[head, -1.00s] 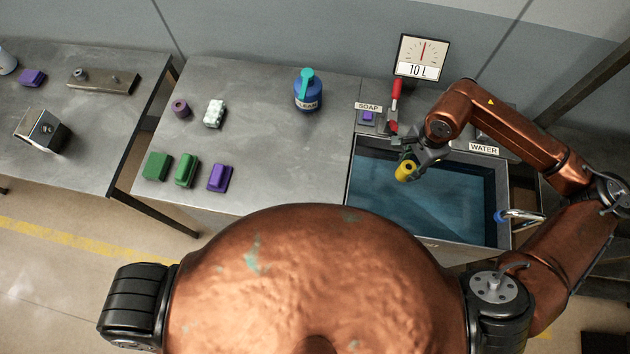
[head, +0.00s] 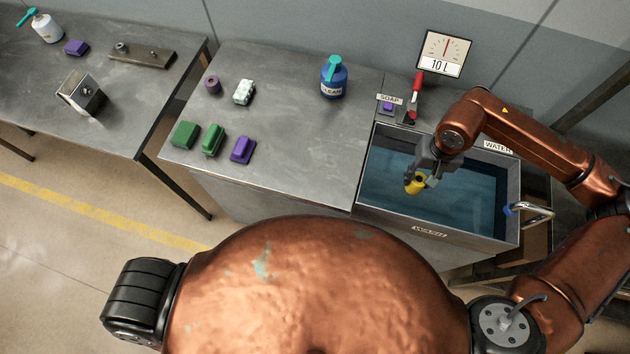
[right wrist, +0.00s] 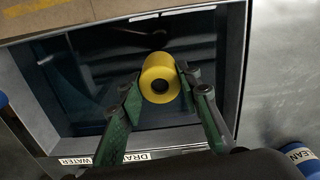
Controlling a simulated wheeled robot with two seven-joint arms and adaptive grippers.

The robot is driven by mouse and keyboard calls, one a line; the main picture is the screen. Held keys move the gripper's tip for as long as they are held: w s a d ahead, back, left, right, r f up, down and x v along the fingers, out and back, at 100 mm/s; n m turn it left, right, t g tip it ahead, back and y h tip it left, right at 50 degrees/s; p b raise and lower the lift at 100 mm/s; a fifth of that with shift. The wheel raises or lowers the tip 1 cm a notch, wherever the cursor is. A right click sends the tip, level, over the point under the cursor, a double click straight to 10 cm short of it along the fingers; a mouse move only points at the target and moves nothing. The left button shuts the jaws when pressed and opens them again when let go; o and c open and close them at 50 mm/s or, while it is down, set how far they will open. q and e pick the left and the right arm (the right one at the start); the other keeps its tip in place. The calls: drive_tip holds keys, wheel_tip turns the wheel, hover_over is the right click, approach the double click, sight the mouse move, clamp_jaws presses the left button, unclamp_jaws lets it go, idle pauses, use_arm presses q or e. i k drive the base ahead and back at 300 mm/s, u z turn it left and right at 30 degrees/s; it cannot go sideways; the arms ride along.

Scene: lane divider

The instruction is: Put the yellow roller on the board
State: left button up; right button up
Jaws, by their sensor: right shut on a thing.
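The yellow roller (head: 415,184), a short cylinder with a dark hole in its end, is held over the water-filled wash tank (head: 400,218) in the head view. My right gripper (head: 420,174) is shut on it. In the right wrist view the roller (right wrist: 160,78) sits between the green fingertips of my right gripper (right wrist: 158,84), its hole facing the camera. A flat brownish-grey board (head: 150,57) with small posts lies on the left table, with a small grey piece on its left part. My left gripper is not in view.
On the middle bench stand a purple ring (head: 212,85), a pale dotted block (head: 244,91), green and purple blocks (head: 212,140), and a blue bottle (head: 334,77). A red-handled lever (head: 416,90) stands behind the tank. A gap separates the two tables.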

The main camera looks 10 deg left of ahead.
sight(311, 163)
drive_tip(key=k, duration=0.15)
drive_tip(key=z, duration=2.7)
drive_tip(key=k, duration=1.85)
drive_tip(key=u, duration=2.25)
drive_tip(key=i, duration=1)
drive_tip(key=u, duration=0.05)
